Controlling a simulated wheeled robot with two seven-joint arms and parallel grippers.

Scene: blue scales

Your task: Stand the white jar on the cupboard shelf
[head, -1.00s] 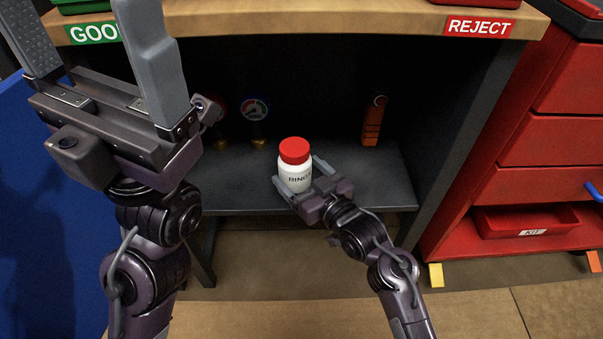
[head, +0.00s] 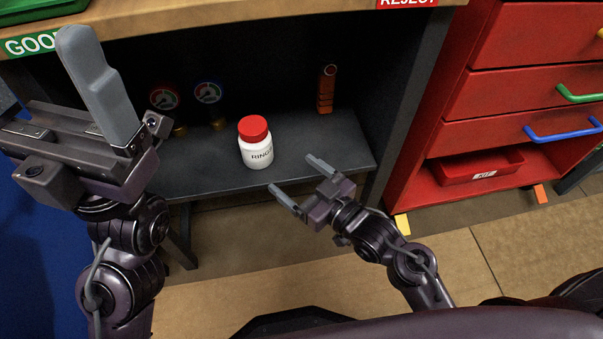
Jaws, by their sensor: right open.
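The white jar (head: 258,154) with a red lid stands upright on the dark cupboard shelf (head: 335,150), near its front edge. Dark lettering shows on its side, partly turned away. My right gripper (head: 296,175) is open and empty, in front and to the right of the jar, apart from it. My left gripper (head: 45,95) is raised at the left, close to the camera, well away from the jar.
Two gauges (head: 208,93) stand at the back left of the shelf, and an orange tool (head: 326,90) at the back right. A worktop (head: 230,22) overhangs the shelf. A red drawer cabinet (head: 500,100) with a red tray (head: 476,167) is at the right.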

